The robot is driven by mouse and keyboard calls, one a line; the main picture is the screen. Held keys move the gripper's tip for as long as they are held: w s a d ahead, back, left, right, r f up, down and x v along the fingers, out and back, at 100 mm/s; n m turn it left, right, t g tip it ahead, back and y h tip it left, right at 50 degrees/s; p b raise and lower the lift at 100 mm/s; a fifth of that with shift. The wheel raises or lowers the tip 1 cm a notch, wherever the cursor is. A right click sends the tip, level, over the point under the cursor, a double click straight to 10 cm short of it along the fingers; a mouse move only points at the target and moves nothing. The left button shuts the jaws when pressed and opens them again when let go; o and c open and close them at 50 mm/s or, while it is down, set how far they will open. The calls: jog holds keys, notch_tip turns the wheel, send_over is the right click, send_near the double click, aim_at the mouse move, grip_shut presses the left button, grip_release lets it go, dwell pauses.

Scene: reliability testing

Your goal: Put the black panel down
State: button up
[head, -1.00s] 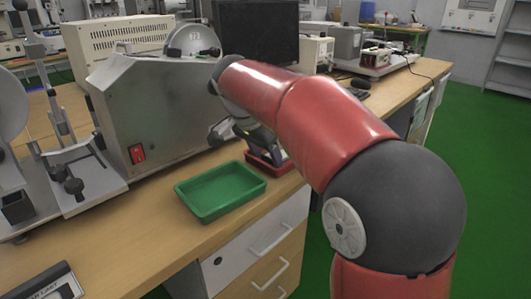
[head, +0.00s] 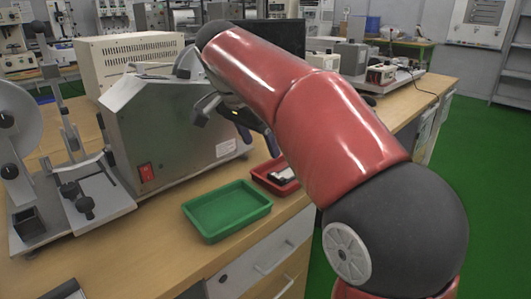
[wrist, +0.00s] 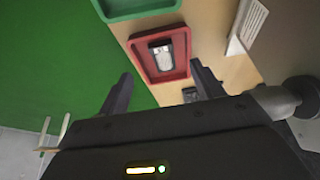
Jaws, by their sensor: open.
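The black panel (wrist: 160,52), dark with a pale grey-white face, lies inside the red tray (wrist: 140,68). In the head view, the panel (head: 284,176) shows as a small black and white piece in the red tray (head: 262,182), partly hidden behind my arm. My gripper (wrist: 164,82) is open and empty, with its two fingers apart on either side of the tray in the wrist view. In the head view, my gripper (head: 262,132) hangs above and behind the trays, clear of the panel.
An empty green tray (head: 228,232) stands left of the red tray near the bench's front edge. A grey metal machine (head: 170,125) stands close behind them. A monitor (head: 272,36) is farther back.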

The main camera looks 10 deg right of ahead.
jog(key=s+d+f+n+t+y, duration=0.1)
jog(key=s+d+f+n, duration=0.1)
jog(key=s+f, duration=0.3)
jog(key=s+d+f+n+t+y, duration=0.1)
jog(key=s+d+f+n, duration=0.2)
jog(key=s, duration=0.7)
jog(key=s+d+f+n+t+y, duration=0.1)
jog(key=s+d+f+n, duration=0.1)
jog(key=s+f+n, duration=0.4)
notch_tip(320, 180, down, 3)
jog(key=shift+s+d+y, duration=0.4)
jog(key=shift+s, duration=0.85)
